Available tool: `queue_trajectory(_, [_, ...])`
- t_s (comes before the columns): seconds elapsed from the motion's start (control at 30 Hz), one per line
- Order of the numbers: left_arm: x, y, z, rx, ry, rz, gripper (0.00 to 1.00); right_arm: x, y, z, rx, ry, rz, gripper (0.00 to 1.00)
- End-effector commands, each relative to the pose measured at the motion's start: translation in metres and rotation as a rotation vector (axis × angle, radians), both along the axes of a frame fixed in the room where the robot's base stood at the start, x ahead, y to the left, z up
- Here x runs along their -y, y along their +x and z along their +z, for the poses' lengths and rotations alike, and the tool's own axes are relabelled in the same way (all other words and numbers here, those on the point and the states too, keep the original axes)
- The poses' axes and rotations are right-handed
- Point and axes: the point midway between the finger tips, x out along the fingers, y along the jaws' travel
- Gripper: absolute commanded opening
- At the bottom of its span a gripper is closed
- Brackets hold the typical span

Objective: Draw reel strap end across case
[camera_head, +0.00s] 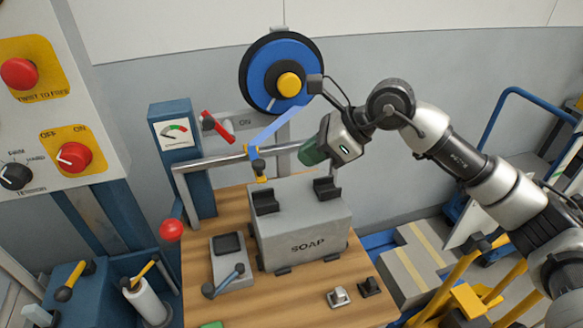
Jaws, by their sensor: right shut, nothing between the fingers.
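The blue strap reel (270,75) with a yellow hub hangs on the wall at the back. Its blue strap (276,125) runs down and left to a yellow clip (257,165) by a metal bar, where the strap end sits behind the case. The grey case marked SOAP (300,225) stands on the wooden bench (200,295) with two black brackets on its top. My right gripper (308,155) is above and behind the case, right of the strap end and apart from it. It is shut and empty. My left gripper is not in view.
A grey device with a blue lever (230,265) stands left of the case. Small metal and black buckles (339,297) lie at the front right. A red ball knob (171,229) and gauge box (175,130) stand at left. A yellow-blue cart (465,300) is at right.

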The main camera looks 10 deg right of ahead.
Motion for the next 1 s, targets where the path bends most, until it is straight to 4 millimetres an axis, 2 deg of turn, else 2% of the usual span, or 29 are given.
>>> queue_trajectory(0.03, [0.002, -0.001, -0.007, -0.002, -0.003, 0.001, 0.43, 0.009, -0.002, 0.005, 0.003, -0.001, -0.003, 0.00])
queue_trajectory(0.2, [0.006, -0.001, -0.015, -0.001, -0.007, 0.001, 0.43, 0.032, -0.011, 0.029, 0.002, -0.001, -0.002, 0.00])
queue_trajectory(0.4, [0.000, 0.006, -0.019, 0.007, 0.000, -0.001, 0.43, 0.047, -0.016, 0.046, 0.000, -0.001, 0.000, 0.00])
queue_trajectory(1.0, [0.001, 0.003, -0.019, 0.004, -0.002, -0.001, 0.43, 0.049, -0.017, 0.049, -0.002, 0.000, 0.001, 0.00])
